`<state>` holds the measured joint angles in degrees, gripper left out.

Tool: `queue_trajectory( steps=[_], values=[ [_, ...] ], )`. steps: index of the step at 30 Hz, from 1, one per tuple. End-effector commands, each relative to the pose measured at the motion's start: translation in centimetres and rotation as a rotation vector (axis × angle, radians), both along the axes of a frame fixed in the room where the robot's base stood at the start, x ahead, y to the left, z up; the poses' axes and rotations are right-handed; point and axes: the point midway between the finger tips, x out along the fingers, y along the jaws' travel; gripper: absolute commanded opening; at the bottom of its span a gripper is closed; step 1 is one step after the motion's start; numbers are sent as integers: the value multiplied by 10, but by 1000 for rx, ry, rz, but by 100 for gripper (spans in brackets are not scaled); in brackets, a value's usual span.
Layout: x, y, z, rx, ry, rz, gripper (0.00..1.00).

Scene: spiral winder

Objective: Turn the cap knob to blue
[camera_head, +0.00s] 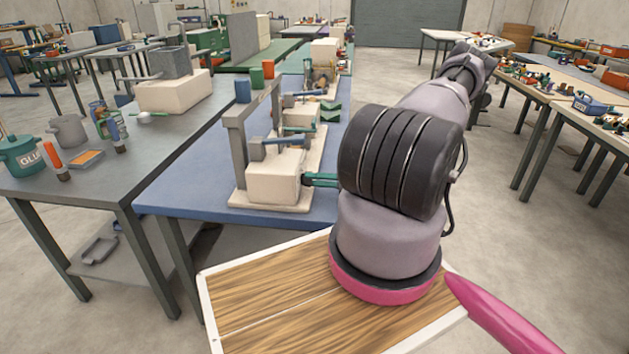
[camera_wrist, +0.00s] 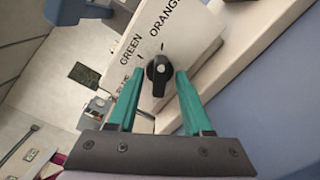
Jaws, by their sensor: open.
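The cap knob (camera_wrist: 158,74) is black with a pale dot and sits on a white panel (camera_wrist: 166,28). The panel reads GREEN and ORANGE, and another label at the left finger is partly hidden and hard to read. The knob's upper end points roughly between the GREEN and ORANGE words; its exact setting is hard to tell. My gripper (camera_wrist: 156,78) has green fingers, open, one on each side of the knob with gaps showing. In the head view, my gripper (camera_head: 309,180) is at the right side of the cream winder block (camera_head: 273,182), and the knob is hidden.
The winder's grey upright frame (camera_head: 237,155) stands on the blue table (camera_head: 185,182). Cups (camera_head: 256,78) and other machines stand farther back. A grey table (camera_head: 130,178) with a GLUE pot (camera_head: 22,158) is at left. Floor at right is clear up to another bench.

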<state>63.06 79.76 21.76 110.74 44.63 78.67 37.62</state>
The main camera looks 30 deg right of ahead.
Motion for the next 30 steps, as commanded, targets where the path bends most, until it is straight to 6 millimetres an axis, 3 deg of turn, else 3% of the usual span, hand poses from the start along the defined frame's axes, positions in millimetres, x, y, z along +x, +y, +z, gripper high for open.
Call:
queue_trajectory(
  steps=[7,8,9,12,23,30],
  values=[
    [1,1,0,0,0,0,50],
    [1,1,0,0,0,0,46],
    [1,1,0,0,0,0,31],
    [1,1,0,0,0,0,0],
    [1,1,0,-16,-24,0,0],
    [1,1,0,-86,-127,0,0]
  ],
)
